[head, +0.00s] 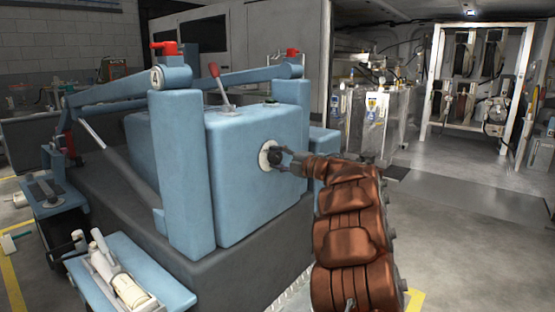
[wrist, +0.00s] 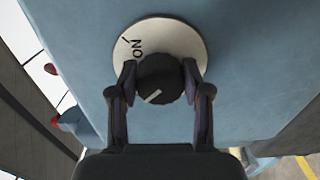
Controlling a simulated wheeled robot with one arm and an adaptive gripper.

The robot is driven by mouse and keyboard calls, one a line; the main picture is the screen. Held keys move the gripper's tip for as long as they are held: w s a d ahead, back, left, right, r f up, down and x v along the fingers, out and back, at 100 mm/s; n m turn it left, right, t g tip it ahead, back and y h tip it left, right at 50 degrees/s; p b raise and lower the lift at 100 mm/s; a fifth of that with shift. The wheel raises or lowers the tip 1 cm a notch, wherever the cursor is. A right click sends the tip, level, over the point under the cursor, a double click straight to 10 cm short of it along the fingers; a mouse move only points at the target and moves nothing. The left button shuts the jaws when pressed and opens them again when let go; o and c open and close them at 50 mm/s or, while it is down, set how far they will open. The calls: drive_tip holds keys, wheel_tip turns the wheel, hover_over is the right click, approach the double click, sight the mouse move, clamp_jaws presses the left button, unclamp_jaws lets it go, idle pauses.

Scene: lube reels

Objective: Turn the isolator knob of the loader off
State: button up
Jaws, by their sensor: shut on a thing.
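The loader (head: 250,195) is a blue boxy machine with lift arms. On its side is a round white plate (wrist: 180,35) with a black isolator knob (wrist: 160,82) at its centre; in the head view the plate (head: 264,156) is small and partly hidden. "ON" and a tick mark show on the plate's upper left in the wrist view. The knob's short white line points to the lower left, away from the ON tick. My gripper (wrist: 160,72) is shut on the knob, one finger on each side; it also shows in the head view (head: 278,157).
A red-topped lever (head: 217,82) rises from the loader's top. A blue step (head: 130,275) with white cylinders juts out at the front left. Metal tanks (head: 368,115) and a reel rack (head: 475,85) stand behind at the right. The floor at the right is clear.

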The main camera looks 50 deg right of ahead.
drive_tip(key=o, duration=1.2)
drive_tip(key=shift+c, duration=0.2)
drive_tip(key=s+d, duration=0.1)
drive_tip(key=s, duration=1.1)
